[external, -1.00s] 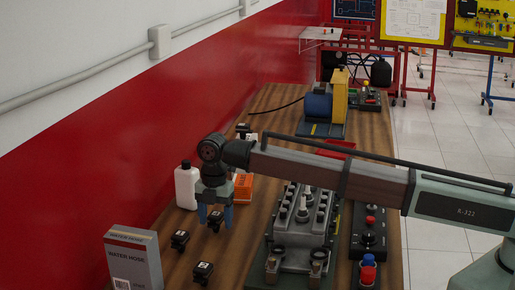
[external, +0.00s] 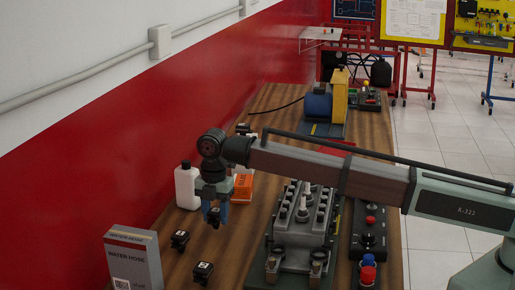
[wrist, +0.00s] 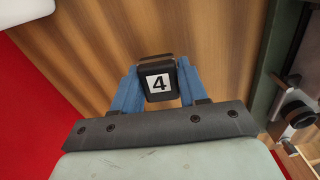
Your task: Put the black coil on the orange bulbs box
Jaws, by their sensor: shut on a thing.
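My gripper (external: 215,214) has blue fingers and is shut on a black coil (external: 214,217). Two other black coils, one (external: 180,240) and another (external: 203,274), rest on the table in front, nearer the camera.
A white bottle (external: 187,186) stands left of my gripper, by the red wall. A grey water hose box (external: 134,262) stands at the front left. The engine block (external: 302,235) is to the right, beside a black control panel (external: 370,225). Another small black item (external: 243,128) lies farther back.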

